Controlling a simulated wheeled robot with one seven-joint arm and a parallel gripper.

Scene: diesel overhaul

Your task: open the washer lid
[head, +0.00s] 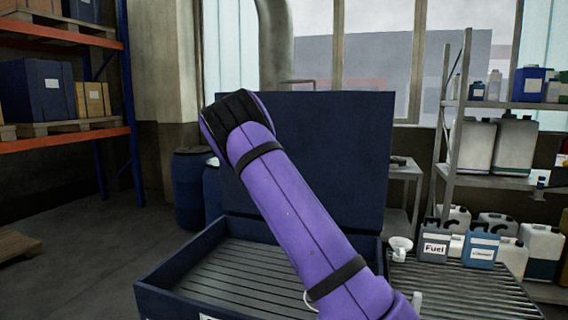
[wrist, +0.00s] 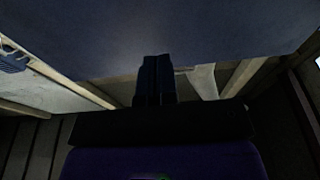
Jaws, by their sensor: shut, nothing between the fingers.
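The washer (head: 160,297) is a dark blue open-topped tub with a slatted grate inside. Its dark blue lid (head: 335,150) stands raised, roughly upright, at the tub's back edge. My purple arm crosses in front of the lid and tub and hides part of both. My gripper is not visible in the head view. In the wrist view my gripper (wrist: 153,68) has its dark fingers together, with nothing between them. A broad dark blue surface, apparently the lid (wrist: 130,30), fills the top of that view near the fingertips. Contact cannot be told.
A slatted bench (head: 450,290) with a white funnel cup (head: 400,247) is right of the tub. A metal shelf (head: 500,104) with containers and fuel cans (head: 434,248) is at right. Blue drums (head: 190,190) and an orange rack (head: 70,142) are at left.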

